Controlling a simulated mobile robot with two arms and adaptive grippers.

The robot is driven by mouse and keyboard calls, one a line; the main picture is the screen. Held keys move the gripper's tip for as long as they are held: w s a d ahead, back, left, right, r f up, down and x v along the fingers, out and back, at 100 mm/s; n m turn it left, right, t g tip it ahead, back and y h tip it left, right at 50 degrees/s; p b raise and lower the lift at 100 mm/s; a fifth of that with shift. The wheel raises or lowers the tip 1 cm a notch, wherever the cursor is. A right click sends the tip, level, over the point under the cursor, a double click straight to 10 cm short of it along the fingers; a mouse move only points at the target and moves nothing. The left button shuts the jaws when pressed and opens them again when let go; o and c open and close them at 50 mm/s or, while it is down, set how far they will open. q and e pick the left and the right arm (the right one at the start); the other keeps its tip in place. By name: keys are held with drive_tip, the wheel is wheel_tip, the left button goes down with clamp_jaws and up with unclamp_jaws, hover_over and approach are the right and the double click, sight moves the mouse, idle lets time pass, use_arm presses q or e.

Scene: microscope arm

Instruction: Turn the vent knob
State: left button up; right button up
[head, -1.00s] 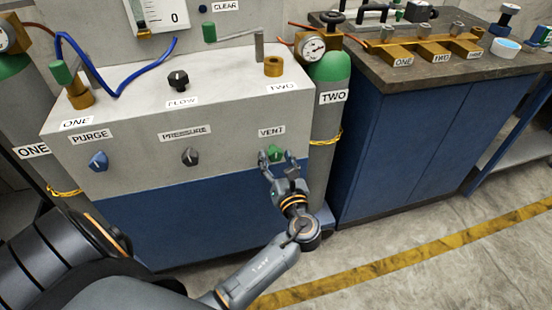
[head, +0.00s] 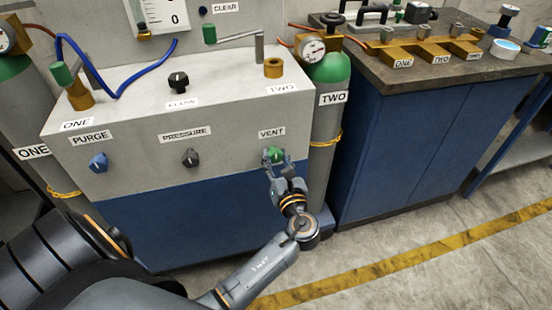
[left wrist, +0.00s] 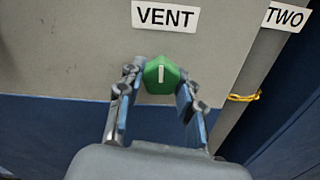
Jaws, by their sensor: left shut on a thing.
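The green vent knob (head: 275,154) is on the front face of the grey cabinet, under the VENT label (head: 272,133). In the left wrist view the knob (left wrist: 161,75) shows a white pointer line standing about upright. My left gripper (head: 275,163) reaches the knob from below and in front. In the left wrist view its two fingers (left wrist: 157,88) stand on either side of the knob, shut on it. The fingers hide the knob's lower sides in the head view. My right gripper is not in view.
The blue purge knob (head: 98,162) and dark pressure knob (head: 190,157) are to the left on the same face. Green cylinder TWO (head: 329,80) stands close right of the vent knob. A blue cabinet (head: 420,130) is farther right. Floor in front is clear.

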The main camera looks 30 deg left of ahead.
use_arm(q)
drive_tip(key=n, duration=0.3)
drive_tip(key=shift+n, duration=2.2)
drive_tip(key=shift+f+n+b, duration=0.1)
drive_tip(key=shift+n+b, duration=0.2)
drive_tip(key=shift+n, duration=0.2)
drive_tip(key=n+b, duration=0.3)
drive_tip(key=n, duration=0.4)
drive_tip(key=shift+w, duration=0.1)
drive_tip(key=shift+n+b, duration=0.45)
drive_tip(key=shift+n, duration=0.15)
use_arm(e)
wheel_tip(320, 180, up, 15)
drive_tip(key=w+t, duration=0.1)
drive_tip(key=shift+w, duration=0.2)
